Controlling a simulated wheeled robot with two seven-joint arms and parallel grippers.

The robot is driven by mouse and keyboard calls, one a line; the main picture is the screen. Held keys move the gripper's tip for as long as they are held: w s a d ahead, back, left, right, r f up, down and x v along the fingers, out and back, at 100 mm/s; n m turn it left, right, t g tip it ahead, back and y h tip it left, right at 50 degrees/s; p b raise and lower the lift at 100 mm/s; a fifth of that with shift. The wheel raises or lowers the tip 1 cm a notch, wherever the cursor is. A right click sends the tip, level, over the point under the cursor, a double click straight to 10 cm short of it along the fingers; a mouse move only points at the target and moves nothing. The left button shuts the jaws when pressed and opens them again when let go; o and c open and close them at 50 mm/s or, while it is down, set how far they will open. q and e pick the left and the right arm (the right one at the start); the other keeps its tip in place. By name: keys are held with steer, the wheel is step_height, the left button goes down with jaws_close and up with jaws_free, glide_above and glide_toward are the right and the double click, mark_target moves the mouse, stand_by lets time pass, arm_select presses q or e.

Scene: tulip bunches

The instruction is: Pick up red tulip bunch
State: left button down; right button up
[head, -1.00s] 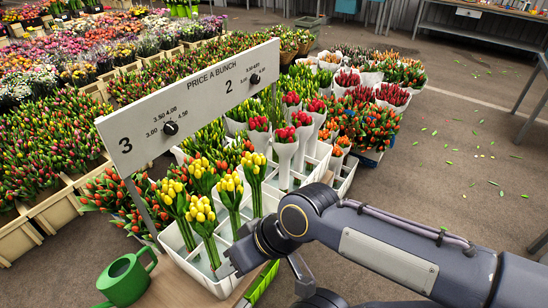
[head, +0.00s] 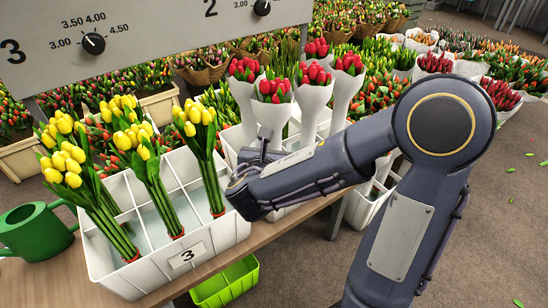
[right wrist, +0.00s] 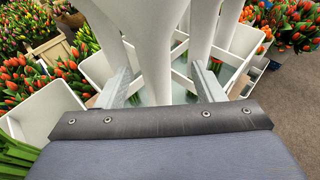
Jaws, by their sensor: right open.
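Several red tulip bunches in white paper wraps stand in a white divided crate (head: 229,140) behind my right arm. The front one (head: 274,90) has its lower wrap partly hidden by my right gripper (head: 264,155), which reaches in from the right, low beside the wraps. In the right wrist view my gripper (right wrist: 163,78) is open, with a finger on each side of a white wrap (right wrist: 150,40). I cannot tell whether the fingers touch it. The red blooms are outside that view. My left gripper is not in view.
Yellow tulip bunches (head: 152,170) stand in the near white crate (head: 108,262) marked 3. A price board (head: 150,30) spans the upper left. A green watering can (head: 35,232) is at the left and a lime-green bin (head: 227,284) below. Open floor (head: 500,240) lies right.

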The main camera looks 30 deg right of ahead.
steer(key=b+x, duration=0.1)
steer(key=x, duration=0.6)
steer(key=shift+w+a, duration=0.25)
steer(key=shift+w, duration=0.1)
steer(key=shift+c, duration=0.2)
steer(key=shift+r, duration=0.1)
steer(key=c, duration=1.2)
